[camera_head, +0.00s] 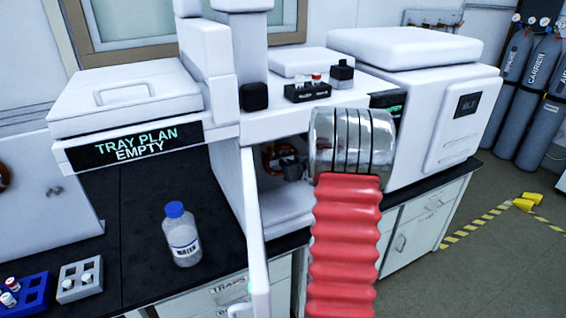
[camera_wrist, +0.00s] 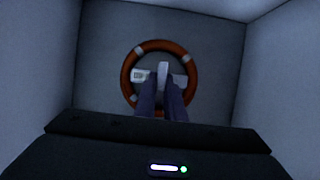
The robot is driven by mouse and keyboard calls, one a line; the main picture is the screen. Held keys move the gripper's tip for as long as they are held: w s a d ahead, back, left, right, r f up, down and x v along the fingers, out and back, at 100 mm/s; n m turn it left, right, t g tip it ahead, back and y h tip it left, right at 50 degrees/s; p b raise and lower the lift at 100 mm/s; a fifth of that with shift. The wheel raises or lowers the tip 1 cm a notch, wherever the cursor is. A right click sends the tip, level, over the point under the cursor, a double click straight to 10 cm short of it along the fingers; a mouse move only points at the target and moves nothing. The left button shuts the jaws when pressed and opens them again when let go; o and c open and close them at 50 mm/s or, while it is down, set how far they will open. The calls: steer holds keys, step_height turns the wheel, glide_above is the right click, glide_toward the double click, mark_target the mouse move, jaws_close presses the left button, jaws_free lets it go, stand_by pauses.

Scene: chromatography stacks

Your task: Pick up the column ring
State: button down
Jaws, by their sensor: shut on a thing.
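The column ring (camera_wrist: 128,72) is an orange hoop with pale bands and a pale crossbar; in the wrist view it faces me in the middle of a grey compartment. My gripper (camera_wrist: 162,86) reaches into its centre, with its dark fingers shut on the pale upright piece at the hub. The fingers hide the ring's lower middle. In the head view, a little of the ring (camera_head: 267,158) shows inside the open white oven, beside my gripper (camera_head: 292,170). My arm hides much of the oven opening.
The oven's white door (camera_head: 255,235) stands open on the left of the opening. Compartment walls (camera_wrist: 35,70) are close on both sides. A blue-capped bottle (camera_head: 182,236) stands on the dark bench at left, near a blue rack (camera_head: 35,293) and a grey rack (camera_head: 95,270).

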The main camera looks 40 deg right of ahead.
steer(key=shift+r, duration=0.15)
steer(key=shift+r, duration=0.55)
steer(key=shift+s+r, duration=0.1)
steer(key=shift+s, duration=0.15)
steer(key=s+a, duration=0.2)
steer(key=s, duration=0.6)
steer(key=s+a, duration=0.3)
steer(key=s, duration=0.5)
steer(key=shift+s+a, duration=0.2)
steer(key=shift+s, duration=0.15)
steer(key=shift+r, duration=0.15)
steer(key=shift+r, duration=0.5)
steer(key=shift+r, duration=0.2)
steer(key=shift+s, duration=0.1)
